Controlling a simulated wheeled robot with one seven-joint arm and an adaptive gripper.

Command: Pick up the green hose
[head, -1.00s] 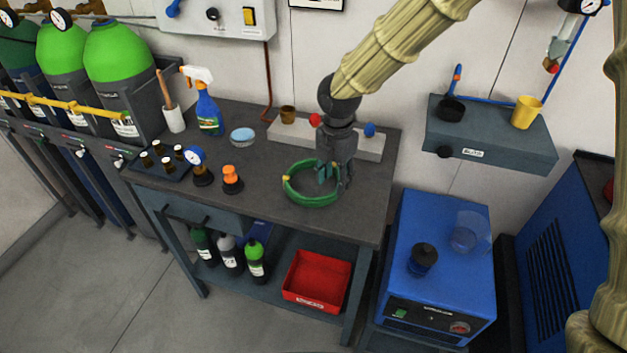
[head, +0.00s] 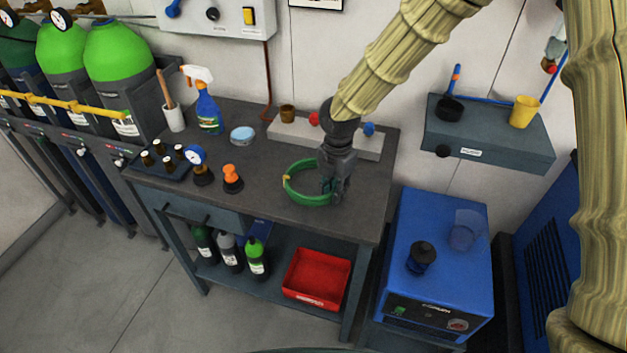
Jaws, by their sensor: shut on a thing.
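The green hose (head: 294,191) is a coiled ring with a small yellow band at its left side. It is near the right front part of the dark workbench (head: 267,165); I cannot tell whether it touches the top. My gripper (head: 331,189) reaches down from above and is shut on the right side of the coil. The fingers hide that part of the hose.
An orange-topped fitting (head: 231,178) and a gauge (head: 197,165) stand left of the hose. A blue dish (head: 242,135) and a spray bottle (head: 208,113) are further back. A pale manifold bar (head: 290,129) lies behind. A red bin (head: 316,279) sits on the lower shelf.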

